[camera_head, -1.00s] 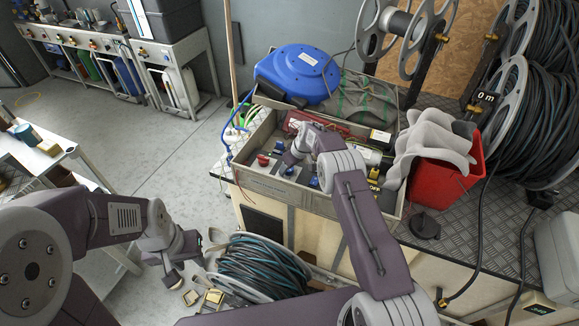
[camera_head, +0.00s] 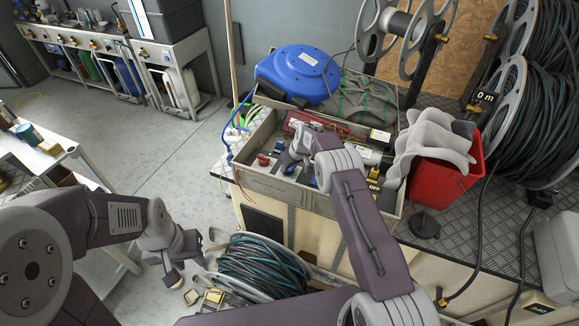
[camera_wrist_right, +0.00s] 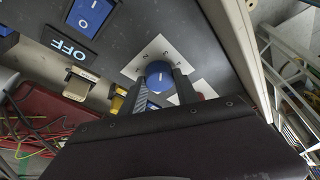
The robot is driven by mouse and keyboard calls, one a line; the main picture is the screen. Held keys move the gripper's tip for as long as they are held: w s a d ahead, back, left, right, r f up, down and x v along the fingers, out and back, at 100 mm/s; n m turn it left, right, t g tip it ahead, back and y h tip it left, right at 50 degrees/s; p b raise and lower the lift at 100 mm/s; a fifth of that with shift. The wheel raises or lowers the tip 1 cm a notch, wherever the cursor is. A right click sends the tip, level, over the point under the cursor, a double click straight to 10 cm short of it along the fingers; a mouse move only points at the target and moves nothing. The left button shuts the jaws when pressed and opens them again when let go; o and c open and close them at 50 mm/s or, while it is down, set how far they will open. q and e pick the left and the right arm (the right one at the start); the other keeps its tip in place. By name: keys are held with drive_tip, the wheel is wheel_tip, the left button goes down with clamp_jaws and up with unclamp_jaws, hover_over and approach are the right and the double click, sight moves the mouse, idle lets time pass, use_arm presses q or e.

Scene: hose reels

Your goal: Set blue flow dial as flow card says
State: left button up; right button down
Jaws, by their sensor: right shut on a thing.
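The blue flow dial (camera_wrist_right: 159,74) sits on a white plate with printed marks on a dark panel in the right wrist view. A pale line shows on its face. My right gripper (camera_wrist_right: 160,84) has its two fingers on either side of the dial and is shut on it. In the head view my right gripper (camera_head: 288,161) reaches down into the tray of controls and hides part of them. My left gripper (camera_head: 172,268) hangs low over the floor near a hose coil; its finger gap is unclear. I cannot make out a flow card.
An OFF label (camera_wrist_right: 68,47) and a blue rocker switch (camera_wrist_right: 90,14) are near the dial. A grey-walled tray (camera_head: 285,190) surrounds the controls. A red bin (camera_head: 440,180) with grey cloth and a blue reel (camera_head: 298,73) stand close by.

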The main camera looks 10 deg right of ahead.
drive_tip(key=m+h, duration=0.1)
drive_tip(key=m, duration=0.1)
drive_tip(key=shift+m, duration=0.3)
drive_tip(key=shift+a+m+t+h+b, duration=0.1)
drive_tip(key=shift+m+t+h+b, duration=0.2)
drive_tip(key=shift+m+b, duration=0.45)
drive_tip(key=m+h+b, duration=0.1)
drive_tip(key=m+b, duration=0.1)
drive_tip(key=m, duration=0.2)
drive_tip(key=shift+f+h, duration=0.1)
drive_tip(key=shift+h, duration=0.2)
drive_tip(key=shift+a+m+h+b, duration=0.1)
drive_tip(key=shift+m+h+b, duration=0.4)
drive_tip(key=shift+m+b, duration=0.85)
drive_tip(key=shift+r+m, duration=0.2)
drive_tip(key=shift+m, duration=0.1)
drive_tip(key=shift+g, duration=0.4)
drive_tip(key=c, duration=0.9)
unclamp_jaws()
